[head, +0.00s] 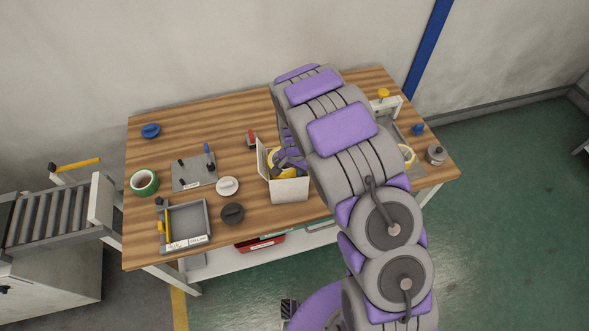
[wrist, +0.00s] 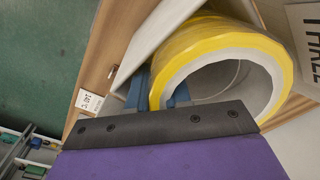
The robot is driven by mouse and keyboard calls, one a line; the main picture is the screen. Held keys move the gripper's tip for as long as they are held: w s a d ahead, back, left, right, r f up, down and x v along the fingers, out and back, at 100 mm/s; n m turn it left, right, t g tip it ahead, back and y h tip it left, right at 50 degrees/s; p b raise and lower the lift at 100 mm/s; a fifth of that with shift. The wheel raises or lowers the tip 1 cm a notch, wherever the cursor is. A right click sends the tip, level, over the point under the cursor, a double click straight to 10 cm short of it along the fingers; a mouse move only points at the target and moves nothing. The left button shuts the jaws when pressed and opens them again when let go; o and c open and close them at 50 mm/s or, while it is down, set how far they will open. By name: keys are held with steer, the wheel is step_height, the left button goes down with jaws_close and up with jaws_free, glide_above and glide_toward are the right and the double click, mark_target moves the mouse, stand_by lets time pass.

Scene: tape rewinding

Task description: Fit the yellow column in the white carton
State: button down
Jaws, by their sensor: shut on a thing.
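The white carton (head: 290,192) stands open near the front edge of the wooden table in the head view. Its pale wall (wrist: 158,28) and a flap with black lettering (wrist: 306,28) show in the wrist view. The yellow column (head: 276,160) is a hollow cylinder with a grey-white inner wall. In the wrist view the yellow column (wrist: 215,38) lies between the carton's walls. My gripper (head: 288,160) is at the carton's opening, shut on the column's rim. Its blue fingers (wrist: 160,90) show there. The column's lower part and its contact with the carton floor are hidden.
A white lid (head: 227,187), a dark round lid (head: 232,213) and a grey tray (head: 207,221) are left of the carton. A green tape roll (head: 144,183) stands farther left. A red-topped item (head: 252,139) is behind the carton. My arm covers the table's right-middle.

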steer(key=c, duration=0.8)
jaws_free()
steer(key=shift+r, duration=0.1)
steer(key=shift+r+p, duration=0.7)
steer(key=shift+r, duration=2.7)
